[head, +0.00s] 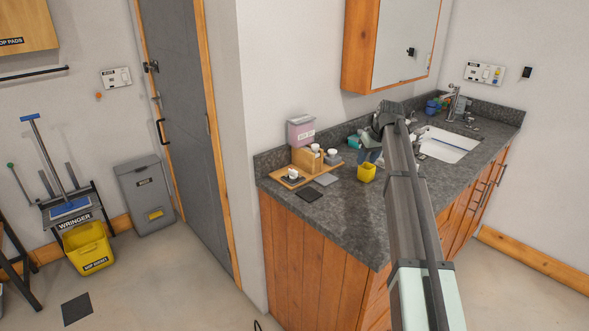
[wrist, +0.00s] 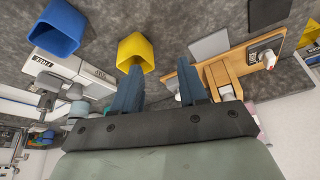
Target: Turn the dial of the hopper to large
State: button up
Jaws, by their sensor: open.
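I cannot tell for sure which item is the hopper; no readable "large" mark shows. A small unit with a white-and-red knob (wrist: 268,58) sits on a wooden tray (wrist: 228,58), also on the counter's left end in the head view (head: 284,180). My gripper (wrist: 160,88) is open and empty, its blue fingers apart. In the head view my gripper (head: 370,156) is over the counter, near the yellow cup (head: 366,173), with no visible contact.
A pink labelled canister (head: 301,131) stands behind the tray. A blue cup (wrist: 57,27) is beside the yellow one in the wrist view. Dark and grey flat pads (head: 309,195) lie in front. The sink (head: 447,144) is farther right. The counter's front strip (head: 340,215) is clear.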

aim_at(293, 170)
jog(key=a+r+n+y, duration=0.1)
jog(key=a+r+n, duration=0.15)
jog(key=a, duration=0.85)
jog(key=a+r+n, duration=0.2)
jog(key=a+r, duration=0.1)
jog(key=a, duration=0.8)
jog(key=shift+g, duration=0.4)
jog(key=x, duration=1.3)
jog(key=shift+s+a+f, duration=0.2)
jog(key=shift+s+f, duration=0.05)
grip_shut()
